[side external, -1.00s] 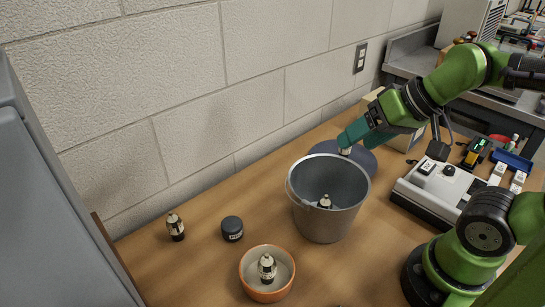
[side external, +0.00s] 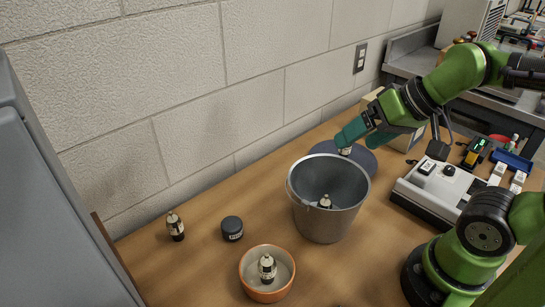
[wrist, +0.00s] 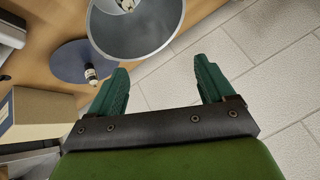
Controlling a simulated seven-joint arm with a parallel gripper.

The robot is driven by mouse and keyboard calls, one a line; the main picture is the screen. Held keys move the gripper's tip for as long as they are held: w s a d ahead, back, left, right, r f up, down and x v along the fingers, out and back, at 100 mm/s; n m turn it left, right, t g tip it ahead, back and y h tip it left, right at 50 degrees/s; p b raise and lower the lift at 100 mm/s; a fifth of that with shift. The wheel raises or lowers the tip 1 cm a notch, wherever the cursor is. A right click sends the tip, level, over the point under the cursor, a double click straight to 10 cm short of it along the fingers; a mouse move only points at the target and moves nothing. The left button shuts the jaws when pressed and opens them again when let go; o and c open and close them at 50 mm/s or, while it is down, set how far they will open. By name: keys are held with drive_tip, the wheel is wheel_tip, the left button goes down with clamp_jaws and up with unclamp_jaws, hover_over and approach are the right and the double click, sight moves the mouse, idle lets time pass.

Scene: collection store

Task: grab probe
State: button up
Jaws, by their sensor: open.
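I cannot tell which object is the probe. Small dark bottle-like pieces with pale tops show in the side view: one on the table at left (side external: 175,227), one in the orange bowl (side external: 267,268), one in the metal bucket (side external: 324,202), and one on the blue-grey disc (side external: 345,151). In the wrist view, the disc piece (wrist: 90,74) lies left of the fingers. My gripper (side external: 346,138) is open, just above the disc piece in the side view. In the wrist view my gripper (wrist: 162,65) has nothing between its fingers.
The bucket (side external: 308,215) stands in front of the disc (side external: 368,163). The orange bowl (side external: 252,282) and a dark lidded jar (side external: 232,229) are nearer. A white console (side external: 425,200), a yellow-and-black handheld device (side external: 474,151) and a cardboard box (wrist: 38,118) stand nearby. The left table area is mostly clear.

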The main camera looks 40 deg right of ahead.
drive_tip(key=n+g+h, duration=0.2)
drive_tip(key=n+g, duration=0.5)
drive_tip(key=n, duration=0.1)
hover_over(232, 223)
wheel_tip(232, 223, down, 8)
drive_tip(key=r, duration=0.1)
wheel_tip(232, 223, down, 12)
drive_tip(key=shift+a+r, duration=0.15)
drive_tip(key=shift+r, duration=0.1)
drive_tip(key=shift+d+f, duration=0.2)
drive_tip(key=shift+f, duration=2.5)
drive_tip(key=c, duration=1.1)
drive_tip(key=shift+r, duration=0.1)
drive_tip(key=shift+c, duration=0.2)
